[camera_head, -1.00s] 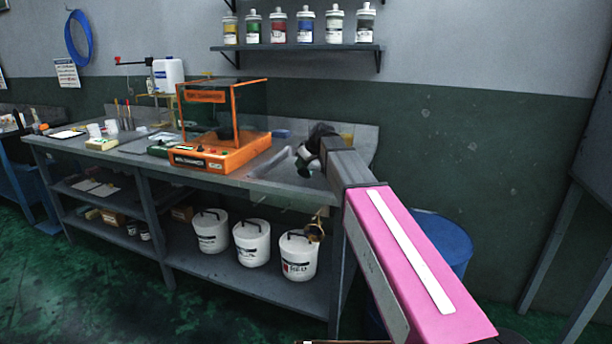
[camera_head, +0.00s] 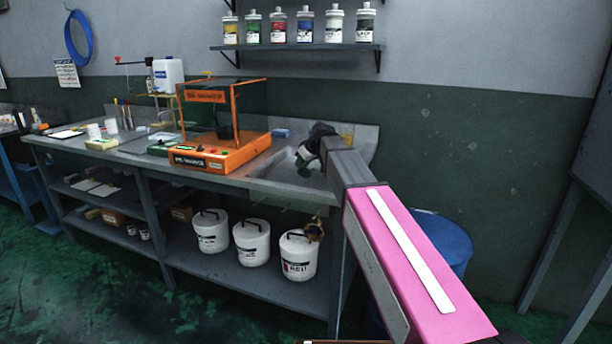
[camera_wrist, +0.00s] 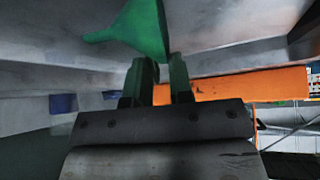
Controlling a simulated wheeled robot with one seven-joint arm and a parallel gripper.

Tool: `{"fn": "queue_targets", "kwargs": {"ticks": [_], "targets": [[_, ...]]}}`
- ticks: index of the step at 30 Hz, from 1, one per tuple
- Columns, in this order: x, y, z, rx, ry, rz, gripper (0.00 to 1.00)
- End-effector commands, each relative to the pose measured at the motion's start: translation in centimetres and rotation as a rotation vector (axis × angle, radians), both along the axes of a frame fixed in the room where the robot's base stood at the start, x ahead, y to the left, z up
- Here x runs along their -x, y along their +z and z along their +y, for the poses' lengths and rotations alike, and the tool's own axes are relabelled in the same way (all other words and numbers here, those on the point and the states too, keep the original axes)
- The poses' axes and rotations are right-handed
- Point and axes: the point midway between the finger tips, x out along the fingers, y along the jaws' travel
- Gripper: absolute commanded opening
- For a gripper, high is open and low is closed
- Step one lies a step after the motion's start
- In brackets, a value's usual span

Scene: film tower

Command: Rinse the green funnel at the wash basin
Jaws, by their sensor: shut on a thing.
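The funnel's upper part is cut off by the frame's top edge. In the head view my gripper (camera_head: 306,168) hangs over the grey metal wash basin (camera_head: 275,190) at the right end of the bench. The funnel cannot be made out there. Part of the basin is hidden behind my arm.
An orange-framed machine (camera_head: 225,155) stands on the bench just left of the basin. White lidded buckets (camera_head: 252,243) stand on the shelf below. A blue barrel (camera_head: 442,243) is right of the bench. Several bottles line a wall shelf (camera_head: 300,48) above.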

Motion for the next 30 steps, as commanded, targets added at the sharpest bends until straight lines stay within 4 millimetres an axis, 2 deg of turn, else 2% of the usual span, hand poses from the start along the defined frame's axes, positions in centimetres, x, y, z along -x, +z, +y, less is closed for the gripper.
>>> {"fn": "queue_targets", "kwargs": {"ticks": [17,30], "targets": [[0.0,0.1,0.0,0.0,0.0,0.0,0.0],[0.0,3.0,0.0,-0.001,0.0,-0.001,0.0]]}}
